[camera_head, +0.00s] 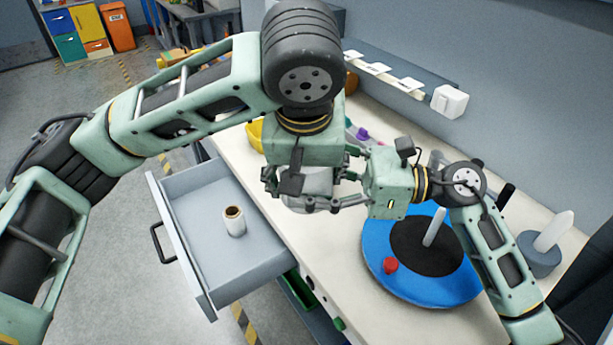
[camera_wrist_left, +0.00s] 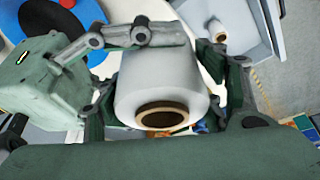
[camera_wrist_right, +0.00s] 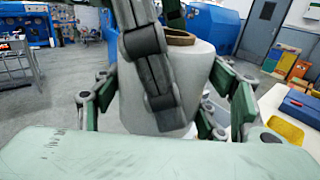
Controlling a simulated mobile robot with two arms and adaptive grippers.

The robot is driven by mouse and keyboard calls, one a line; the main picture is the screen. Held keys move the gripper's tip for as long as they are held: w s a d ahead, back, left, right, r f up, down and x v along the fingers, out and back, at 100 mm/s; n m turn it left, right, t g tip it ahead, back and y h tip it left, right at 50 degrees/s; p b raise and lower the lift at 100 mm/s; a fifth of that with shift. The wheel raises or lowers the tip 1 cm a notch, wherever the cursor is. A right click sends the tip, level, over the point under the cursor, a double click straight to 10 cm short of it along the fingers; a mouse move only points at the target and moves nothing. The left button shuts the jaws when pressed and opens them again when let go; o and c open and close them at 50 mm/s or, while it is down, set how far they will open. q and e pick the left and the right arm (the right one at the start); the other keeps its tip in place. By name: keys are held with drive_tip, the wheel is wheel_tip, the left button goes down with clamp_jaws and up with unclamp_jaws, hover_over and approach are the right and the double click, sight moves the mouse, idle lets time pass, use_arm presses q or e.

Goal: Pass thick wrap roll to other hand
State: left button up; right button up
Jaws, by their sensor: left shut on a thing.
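The thick wrap roll (camera_head: 297,204), white with a brown core, is mostly hidden behind my grippers in the head view. My left gripper (camera_head: 295,195) points down and is shut on it above the worktop. In the left wrist view the roll (camera_wrist_left: 160,85) fills the space between the fingers, its core end facing the camera. My right gripper (camera_head: 338,190) comes in from the right, with fingers on both sides of the roll. In the right wrist view the roll (camera_wrist_right: 190,75) stands between those fingers, partly covered by a left finger; whether they grip it cannot be told.
A smaller wrap roll (camera_head: 234,222) stands in the open grey drawer (camera_head: 200,215). A blue turntable (camera_head: 400,283) with a black centre, pale rod and red knob (camera_head: 390,265) sits on the white worktop (camera_head: 335,285). A grey-based white rod (camera_head: 545,240) stands at the right.

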use_arm(q)
drive_tip(key=shift+w+r, duration=0.1)
use_arm(e)
drive_tip(key=shift+s+a, duration=0.1)
drive_tip(key=shift+s, duration=0.15)
drive_tip(key=c, duration=0.7)
use_arm(q)
drive_tip(key=o, duration=1.1)
drive_tip(key=shift+c, duration=0.2)
use_arm(e)
drive_tip(key=shift+r, duration=0.1)
drive_tip(key=shift+c, duration=0.8)
use_arm(q)
drive_tip(key=o, duration=0.5)
use_arm(e)
drive_tip(key=shift+w, duration=0.1)
